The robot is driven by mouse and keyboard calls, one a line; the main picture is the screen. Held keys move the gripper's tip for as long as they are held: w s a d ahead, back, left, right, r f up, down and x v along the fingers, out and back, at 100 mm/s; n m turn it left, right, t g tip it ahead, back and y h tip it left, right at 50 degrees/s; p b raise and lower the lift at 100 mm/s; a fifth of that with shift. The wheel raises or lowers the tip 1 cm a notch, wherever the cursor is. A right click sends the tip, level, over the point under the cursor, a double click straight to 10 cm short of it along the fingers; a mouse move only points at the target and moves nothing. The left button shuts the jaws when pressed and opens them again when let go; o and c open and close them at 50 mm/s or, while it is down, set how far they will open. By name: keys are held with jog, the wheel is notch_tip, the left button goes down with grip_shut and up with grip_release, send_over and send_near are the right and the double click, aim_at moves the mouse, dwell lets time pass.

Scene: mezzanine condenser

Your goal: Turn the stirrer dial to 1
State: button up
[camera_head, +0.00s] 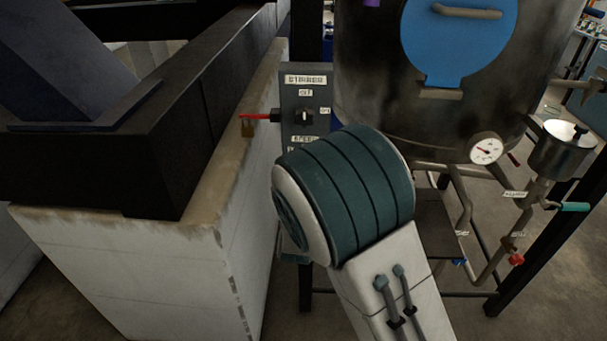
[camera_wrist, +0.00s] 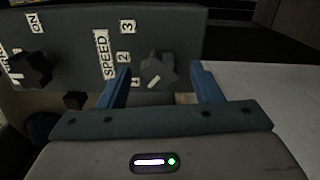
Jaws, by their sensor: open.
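The speed dial (camera_wrist: 157,72) is a dark lobed knob on the grey stirrer panel (camera_wrist: 75,35) in the wrist view. Labels 1, 2 and 3 run up its left side, next to the word SPEED. A white mark shows on the dial's lower part, slanting toward the lower left, on the side of label 1. My gripper (camera_wrist: 160,80) is open, with one blue finger on each side of the dial; I cannot tell whether they touch it. In the head view the stirrer panel (camera_head: 291,92) shows, but my arm hides the dial and gripper.
An OFF/ON switch (camera_head: 304,116) sits above the SPEED label, with a red rod (camera_head: 258,117) at the panel's left. A white wall block (camera_head: 150,270) stands left. A steel tank (camera_head: 380,80) with a gauge (camera_head: 486,149) and pipes stands right.

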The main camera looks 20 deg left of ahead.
jog(key=b+v, duration=0.1)
jog(key=v, duration=1.2)
jog(key=shift+a+f, duration=0.1)
jog(key=w+d+r+m+g, duration=0.1)
jog(key=w+d+m+g, duration=0.2)
jog(key=d+m+g, duration=0.7)
jog(key=s+d+r+m+g+h, duration=0.1)
jog(key=s+d+m+g+h, duration=0.1)
jog(key=s+d+m, duration=0.4)
jog(key=s+d+r+m+g+h+p, duration=0.1)
jog(key=s+d+m, duration=0.5)
jog(key=d, duration=0.9)
jog(key=s+r+g+h, duration=0.1)
jog(key=s, duration=0.2)
jog(key=shift+r+g, duration=0.3)
jog(key=shift+d, duration=0.1)
